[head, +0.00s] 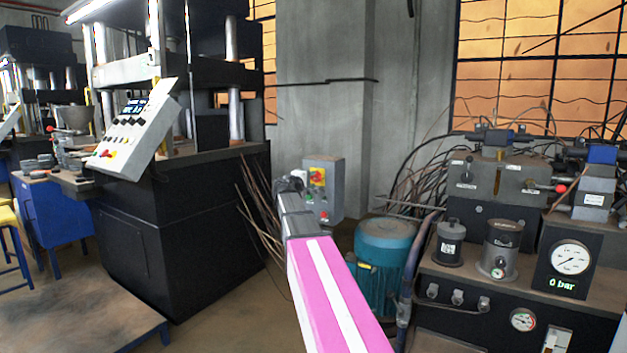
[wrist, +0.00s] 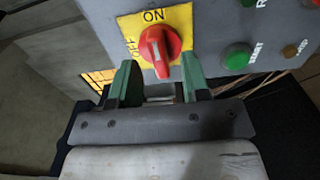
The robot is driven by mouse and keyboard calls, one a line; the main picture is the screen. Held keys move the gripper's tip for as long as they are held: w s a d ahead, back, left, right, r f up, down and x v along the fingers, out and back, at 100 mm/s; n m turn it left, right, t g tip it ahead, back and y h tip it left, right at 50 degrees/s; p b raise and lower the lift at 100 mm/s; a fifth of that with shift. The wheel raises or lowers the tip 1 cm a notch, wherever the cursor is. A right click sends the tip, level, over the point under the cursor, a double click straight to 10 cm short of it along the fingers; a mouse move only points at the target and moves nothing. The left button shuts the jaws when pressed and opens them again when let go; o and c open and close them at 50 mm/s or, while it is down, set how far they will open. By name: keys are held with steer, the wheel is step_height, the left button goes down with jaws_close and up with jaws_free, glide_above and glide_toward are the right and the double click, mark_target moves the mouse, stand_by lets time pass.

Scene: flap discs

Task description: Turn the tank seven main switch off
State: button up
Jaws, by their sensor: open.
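The main switch is a red rotary knob on a yellow plate, on a grey box (head: 335,190). In the wrist view the knob (wrist: 160,50) has a white mark along it, roughly in line with the word ON above. OFF is printed on the left of the yellow plate (wrist: 180,18). My gripper (wrist: 158,78) is open, with its green fingers apart below and to either side of the knob. I cannot tell whether they touch it. In the head view my gripper (head: 291,184) is just left of the box and partly hides it. No tank seven label is readable.
A teal motor (head: 386,250) and a hydraulic unit with a gauge (head: 571,258) reading 0 bar stand to the right. A black press (head: 190,235) stands left.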

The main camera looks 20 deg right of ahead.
mark_target(313, 178)
steer(key=shift+x, duration=1.6)
steer(key=shift+s, duration=0.1)
jaws_close()
